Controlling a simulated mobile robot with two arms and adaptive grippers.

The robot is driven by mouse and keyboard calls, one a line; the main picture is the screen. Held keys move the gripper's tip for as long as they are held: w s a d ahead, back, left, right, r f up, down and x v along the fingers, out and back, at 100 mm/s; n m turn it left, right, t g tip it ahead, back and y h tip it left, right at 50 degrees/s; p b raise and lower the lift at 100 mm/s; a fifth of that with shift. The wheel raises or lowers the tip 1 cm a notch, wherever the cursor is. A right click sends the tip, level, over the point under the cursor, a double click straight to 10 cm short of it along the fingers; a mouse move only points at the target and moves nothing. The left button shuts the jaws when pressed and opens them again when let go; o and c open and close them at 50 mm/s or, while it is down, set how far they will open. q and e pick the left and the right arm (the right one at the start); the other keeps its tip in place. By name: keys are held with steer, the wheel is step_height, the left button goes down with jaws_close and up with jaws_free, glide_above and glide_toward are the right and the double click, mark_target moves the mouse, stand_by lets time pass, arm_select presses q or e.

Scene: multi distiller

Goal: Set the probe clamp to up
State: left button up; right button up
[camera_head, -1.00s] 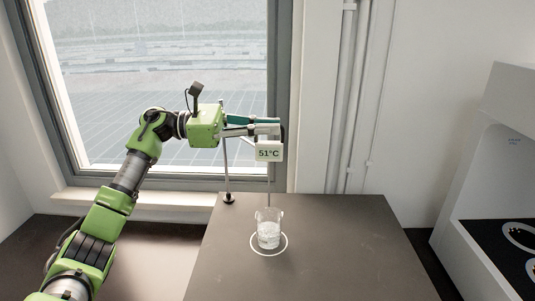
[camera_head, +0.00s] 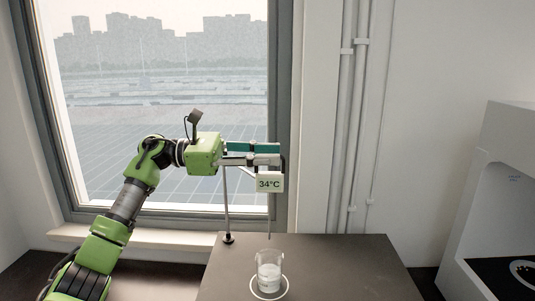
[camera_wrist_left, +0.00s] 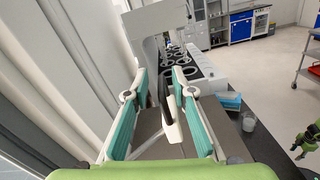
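The probe clamp has a white display (camera_head: 270,183) reading 34°C, a thin probe (camera_head: 269,222) pointing down and a vertical stand rod (camera_head: 226,205). The probe's tip appears just above the rim of the glass beaker (camera_head: 269,272). My left gripper (camera_head: 268,154) is at the clamp's height, just above the display. In the left wrist view, its teal fingers (camera_wrist_left: 161,78) stand apart, with a black and white clamp part (camera_wrist_left: 170,110) between them. Gaps show beside that part; whether one finger touches it I cannot tell.
The beaker stands in a white ring on the brown tabletop (camera_head: 345,275). A window (camera_head: 165,90) is behind my left arm. A white machine (camera_head: 500,190) stands at the right. The tabletop right of the beaker is clear.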

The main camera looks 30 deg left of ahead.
arm_select(q)
steer(key=v, duration=1.2)
steer(key=shift+d, duration=0.1)
